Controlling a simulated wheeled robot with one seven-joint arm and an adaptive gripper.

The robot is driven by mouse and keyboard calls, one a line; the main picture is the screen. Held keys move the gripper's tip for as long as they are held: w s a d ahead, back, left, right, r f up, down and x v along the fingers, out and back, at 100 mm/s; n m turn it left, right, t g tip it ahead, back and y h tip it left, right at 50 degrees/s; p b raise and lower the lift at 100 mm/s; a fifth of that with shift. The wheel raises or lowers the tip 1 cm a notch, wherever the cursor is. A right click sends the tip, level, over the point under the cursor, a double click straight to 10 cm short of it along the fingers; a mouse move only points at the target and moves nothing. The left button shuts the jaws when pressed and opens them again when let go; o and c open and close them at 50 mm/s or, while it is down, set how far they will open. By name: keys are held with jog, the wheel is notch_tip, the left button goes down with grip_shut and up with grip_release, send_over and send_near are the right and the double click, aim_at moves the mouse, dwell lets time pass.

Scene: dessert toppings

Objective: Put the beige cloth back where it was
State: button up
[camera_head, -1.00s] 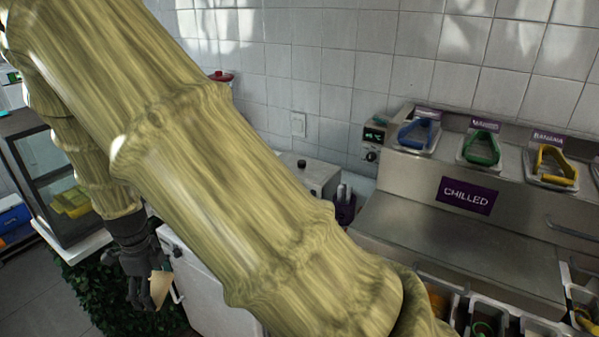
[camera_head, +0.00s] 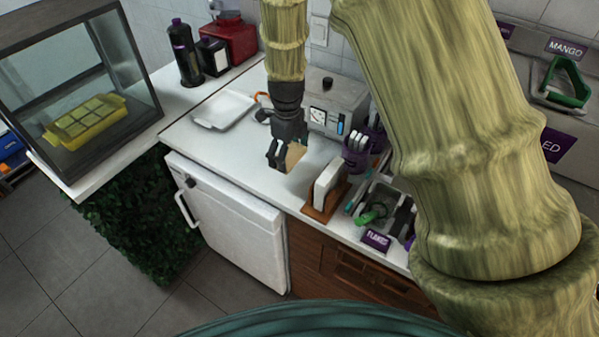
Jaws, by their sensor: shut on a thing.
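My gripper (camera_head: 276,162) points down over the white counter, near its middle. It is shut on the beige cloth (camera_head: 295,155), a small tan piece showing at the right side of the fingers. Most of the cloth is hidden by the fingers. I cannot tell whether the cloth touches the counter.
A white tray (camera_head: 223,109) lies behind left on the counter (camera_head: 218,152). A grey appliance (camera_head: 338,104), a purple cup (camera_head: 356,158), a wooden holder (camera_head: 325,203) and a bin with a green-handled tool (camera_head: 370,214) stand to the right. A glass case (camera_head: 84,95) is far left.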

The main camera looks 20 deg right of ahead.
aim_at(291, 154)
jog(key=f, duration=0.2)
jog(key=f+p, duration=0.1)
jog(key=f, duration=0.1)
jog(key=shift+s+d+f, duration=0.1)
jog(key=shift+d, duration=0.2)
jog(key=shift+s+a+f+p, duration=0.1)
jog(key=shift+f+p, duration=0.3)
jog(key=shift+f, duration=0.45)
jog(key=shift+f+p, duration=0.4)
jog(key=shift+f, duration=1.15)
jog(key=shift+f, duration=0.15)
jog(key=o, duration=0.9)
jog(key=shift+r+b, duration=1.95)
jog(key=shift+r, duration=4.25)
